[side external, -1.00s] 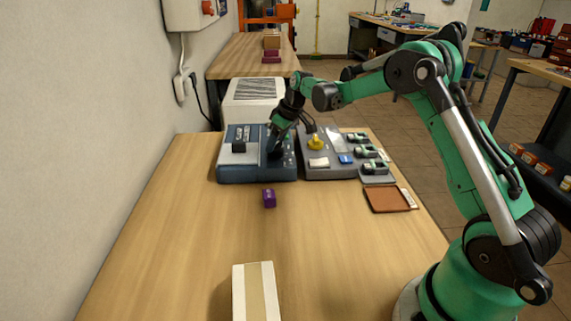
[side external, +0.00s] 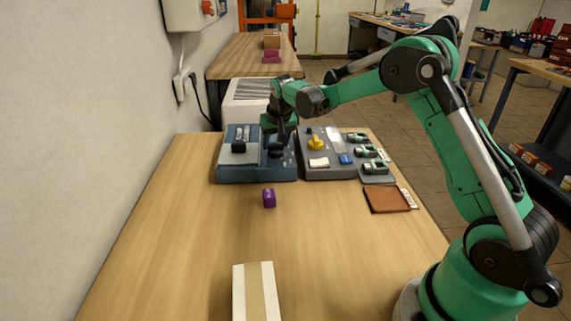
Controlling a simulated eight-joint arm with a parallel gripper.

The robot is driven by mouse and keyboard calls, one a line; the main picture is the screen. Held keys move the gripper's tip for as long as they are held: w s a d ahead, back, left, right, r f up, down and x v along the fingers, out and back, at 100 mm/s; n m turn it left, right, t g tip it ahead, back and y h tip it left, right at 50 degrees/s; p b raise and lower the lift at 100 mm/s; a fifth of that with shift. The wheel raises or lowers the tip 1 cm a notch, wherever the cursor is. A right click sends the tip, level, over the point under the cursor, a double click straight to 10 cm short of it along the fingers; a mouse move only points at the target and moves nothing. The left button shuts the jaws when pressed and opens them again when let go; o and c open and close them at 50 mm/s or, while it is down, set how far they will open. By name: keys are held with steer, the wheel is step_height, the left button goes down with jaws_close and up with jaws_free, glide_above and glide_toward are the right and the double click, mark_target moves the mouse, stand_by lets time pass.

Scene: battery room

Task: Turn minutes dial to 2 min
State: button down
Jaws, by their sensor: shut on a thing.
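A blue-grey device (side external: 256,173) stands at the back of the wooden table, with a dark knob (side external: 238,147) on its left part. A second dark knob, the likely minutes dial (side external: 276,152), is on its right part. My gripper (side external: 280,141) points down over this right part, shut on that dial. The fingertips are small and dark here, and they partly hide the dial. The dial's marks and setting are too small to read.
A grey panel (side external: 315,172) with a yellow knob (side external: 315,143) stands close on the right.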

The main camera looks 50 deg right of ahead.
steer(key=shift+m+g+h, duration=0.3)
steer(key=shift+m+h, duration=0.1)
steer(key=shift+m, duration=0.7)
steer(key=shift+c, duration=1.1)
jaws_free()
steer(key=shift+v, duration=2.8)
steer(key=shift+a+r, duration=0.1)
